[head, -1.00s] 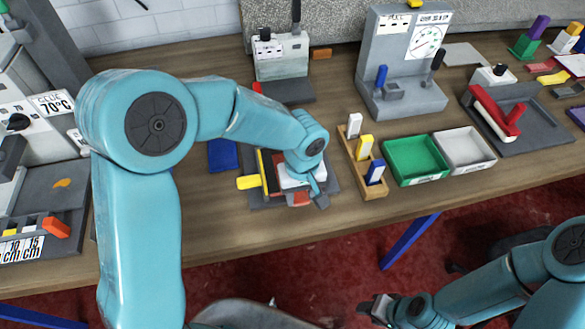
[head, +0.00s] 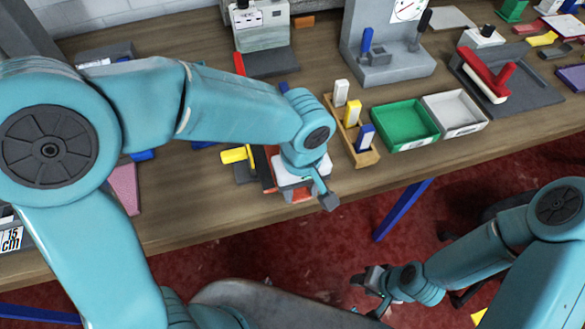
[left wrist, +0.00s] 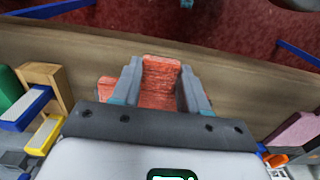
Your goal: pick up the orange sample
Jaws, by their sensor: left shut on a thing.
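The orange-red sample (left wrist: 161,82) is a textured block between the two grey fingers of my left gripper (left wrist: 163,88) in the left wrist view. The fingers are shut on its sides. In the head view my left gripper (head: 318,190) is near the front edge of the bench, and part of the orange sample (head: 297,194) shows under it. The wrist hides most of the sample, and I cannot tell its height above the bench. My right gripper (head: 369,290) is low at the front, off the bench, and looks open and empty.
A wooden rack (head: 367,158) with white, yellow and blue pieces stands just right of the left gripper. Beyond it are a green tray (head: 432,137) and a white tray (head: 482,124). A yellow-handled tool (head: 235,155) lies left of the gripper. A pink piece (head: 124,187) lies farther left.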

